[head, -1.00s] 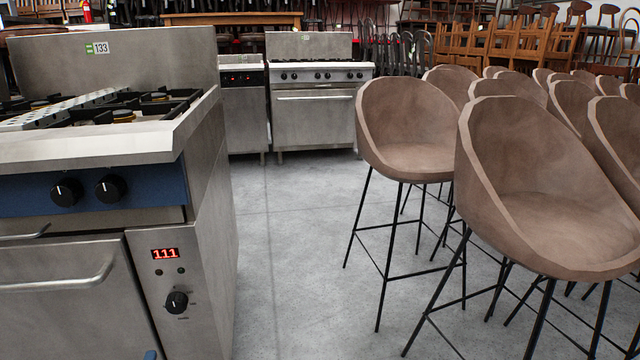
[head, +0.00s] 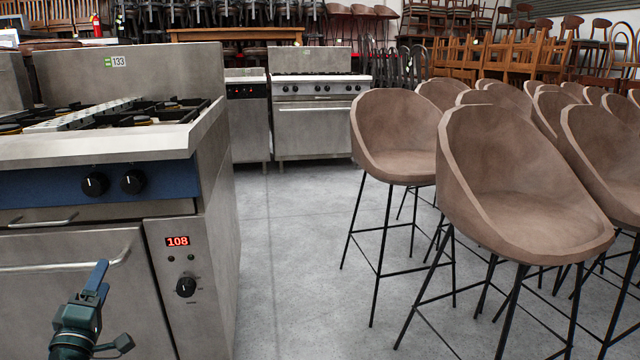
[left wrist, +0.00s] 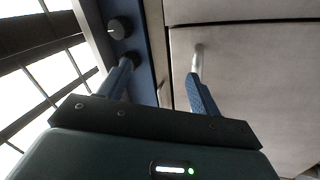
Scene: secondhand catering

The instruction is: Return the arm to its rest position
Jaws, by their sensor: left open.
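My left gripper (head: 113,302) shows at the bottom left of the head view, in front of the oven door of the steel range (head: 215,215). Its two blue fingers stand apart with nothing between them. In the left wrist view the gripper (left wrist: 160,82) is open and empty, with the oven door's handle (left wrist: 197,58) beyond the right finger and a black knob (left wrist: 119,28) beyond the left one. I cannot tell whether a finger touches the range. My right gripper is not in view.
The range has a red display (head: 177,241) reading 108, black knobs (head: 134,181) and burner grates (head: 150,112) on top. Brown bar stools (head: 520,185) with thin black legs crowd the right side. Bare concrete floor (head: 290,270) lies between. Another cooker (head: 315,130) stands behind.

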